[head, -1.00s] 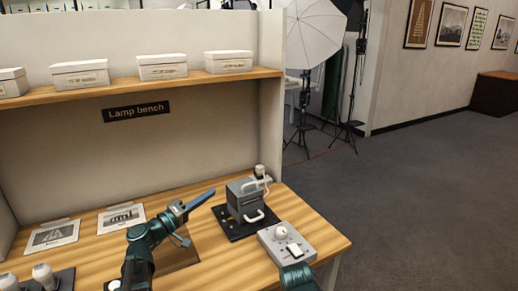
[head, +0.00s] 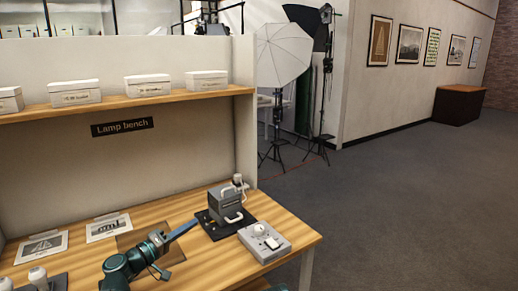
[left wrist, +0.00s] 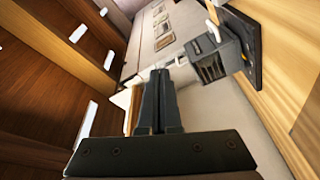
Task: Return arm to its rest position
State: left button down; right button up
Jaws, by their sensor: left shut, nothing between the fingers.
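My left gripper (head: 183,229) is over the wooden lamp bench (head: 190,278), left of the grey lamp housing (head: 226,206), pointing up and right. Its fingers are together with nothing between them. They show closed at the centre of the left wrist view (left wrist: 160,78). In the head view the fingertips come close to the housing's left side; I cannot tell whether they touch it. My right gripper is not in view; only a sliver of teal shows at the bottom edge.
The housing stands on a dark base plate. A grey control box (head: 264,242) with a knob sits to its right. Two printed photos (head: 42,247) lie at the left. White boxes (head: 162,84) line the shelf above. Open carpet (head: 400,220) lies to the right.

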pick_arm(q)
jog(key=s+d+f+m+g+y, duration=0.2)
jog(key=s+d+f+m+g, duration=0.1)
jog(key=s+d+f+g, duration=0.45)
jog(key=s+d+f+m+g+y, duration=0.2)
jog(key=s+d+f+m+g, duration=0.15)
jog(key=s+d+f, duration=0.45)
jog(key=s+f+m+g+y, duration=0.2)
jog(key=s+f+g+y, duration=0.1)
jog(key=s+f+y, duration=0.6)
notch_tip(320, 180, up, 17)
jog(key=y+p, duration=0.1)
jog(key=p, duration=1.5)
jog(key=shift+a+f, duration=0.15)
jog(key=shift+a, duration=0.2)
